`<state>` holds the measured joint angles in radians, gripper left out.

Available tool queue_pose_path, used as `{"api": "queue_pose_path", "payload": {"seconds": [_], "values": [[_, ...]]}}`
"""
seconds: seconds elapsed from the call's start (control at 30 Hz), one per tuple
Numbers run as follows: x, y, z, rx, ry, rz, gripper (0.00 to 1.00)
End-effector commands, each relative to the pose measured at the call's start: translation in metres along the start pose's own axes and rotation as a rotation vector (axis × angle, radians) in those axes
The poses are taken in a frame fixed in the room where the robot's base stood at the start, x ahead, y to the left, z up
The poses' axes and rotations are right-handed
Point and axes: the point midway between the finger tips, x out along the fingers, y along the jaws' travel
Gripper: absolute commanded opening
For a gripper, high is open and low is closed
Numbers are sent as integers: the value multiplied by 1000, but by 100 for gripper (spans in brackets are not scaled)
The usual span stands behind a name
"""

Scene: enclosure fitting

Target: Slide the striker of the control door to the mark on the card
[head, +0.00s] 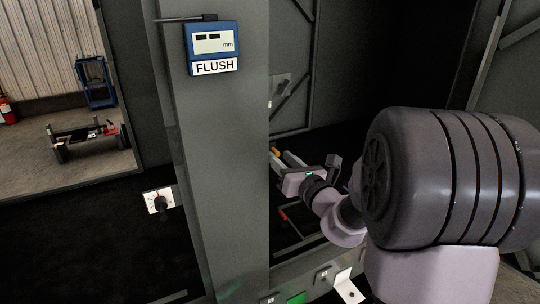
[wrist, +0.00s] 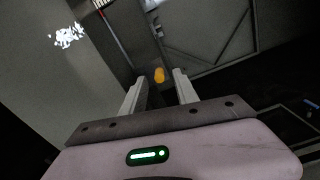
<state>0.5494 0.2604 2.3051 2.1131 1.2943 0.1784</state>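A white card (head: 158,200) with small red marks sits at the left edge of the grey post, with a dark knob (head: 161,204) in front of it. I cannot tell whether this knob is the striker. My gripper (head: 281,157) is right of the post, apart from the card. In the wrist view its two fingers stand apart with a gap between them. A small orange piece (wrist: 159,75) shows between the fingertips; it looks to lie beyond them, and nothing appears gripped.
A blue gauge (head: 212,42) on the grey post (head: 225,140) shows dashes and "mm", above a FLUSH label (head: 214,67). A braced dark panel (head: 292,70) stands behind my gripper. A white bracket (head: 348,288) and a green patch (head: 296,298) are low in front.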

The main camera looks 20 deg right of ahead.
Motion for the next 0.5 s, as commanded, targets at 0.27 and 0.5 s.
{"api": "queue_pose_path", "payload": {"seconds": [0.27, 0.5], "values": [[9, 0, 1, 1, 0, 0, 36], [9, 0, 1, 1, 0, 0, 11]]}}
